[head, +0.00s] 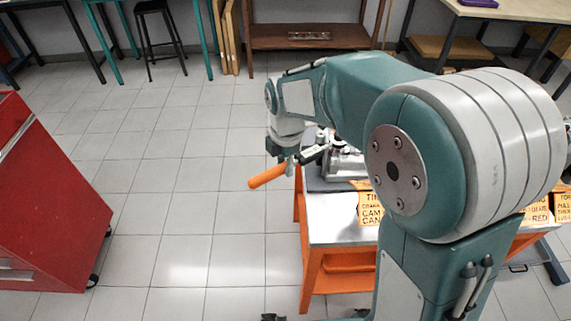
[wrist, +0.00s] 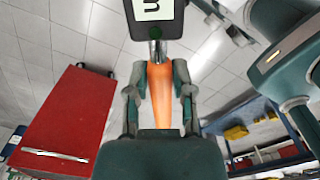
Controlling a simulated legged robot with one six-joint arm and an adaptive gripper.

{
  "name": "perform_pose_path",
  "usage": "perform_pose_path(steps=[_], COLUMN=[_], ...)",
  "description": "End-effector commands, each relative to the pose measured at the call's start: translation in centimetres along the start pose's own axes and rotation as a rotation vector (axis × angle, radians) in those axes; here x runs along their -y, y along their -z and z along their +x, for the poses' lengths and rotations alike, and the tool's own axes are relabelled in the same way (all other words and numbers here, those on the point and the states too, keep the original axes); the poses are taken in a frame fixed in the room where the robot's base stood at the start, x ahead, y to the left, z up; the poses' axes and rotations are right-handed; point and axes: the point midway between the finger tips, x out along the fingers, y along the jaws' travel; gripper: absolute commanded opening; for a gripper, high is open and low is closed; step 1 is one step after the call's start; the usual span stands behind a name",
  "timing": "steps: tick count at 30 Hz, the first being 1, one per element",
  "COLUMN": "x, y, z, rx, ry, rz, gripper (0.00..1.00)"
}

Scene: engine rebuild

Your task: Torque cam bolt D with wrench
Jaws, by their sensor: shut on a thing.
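The wrench has an orange handle (head: 268,177) and a dark head with a small display (head: 312,154). My gripper (head: 290,163) is shut on the wrench and holds it near the left edge of the orange bench, with the handle sticking out over the floor. In the wrist view the orange handle (wrist: 160,95) lies between the two fingers of my gripper (wrist: 155,75), with the display head (wrist: 153,12) at the top. Metal engine parts (head: 346,164) on the bench are partly hidden behind my arm. I cannot make out cam bolt D.
The orange bench (head: 314,277) has a metal top with yellow lettered cards (head: 370,209). A red cabinet (head: 50,200) stands at the left. Tiled floor between them is clear. A brown shelf table (head: 305,37) and a black stool (head: 158,35) stand at the back.

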Motion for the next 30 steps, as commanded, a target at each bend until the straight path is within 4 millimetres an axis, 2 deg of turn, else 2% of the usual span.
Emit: perform_pose_path(steps=[30], x=[-0.86], y=[0.00], z=[-0.05], rx=[0.001], ry=[-0.004], rz=[0.048], gripper=[0.00])
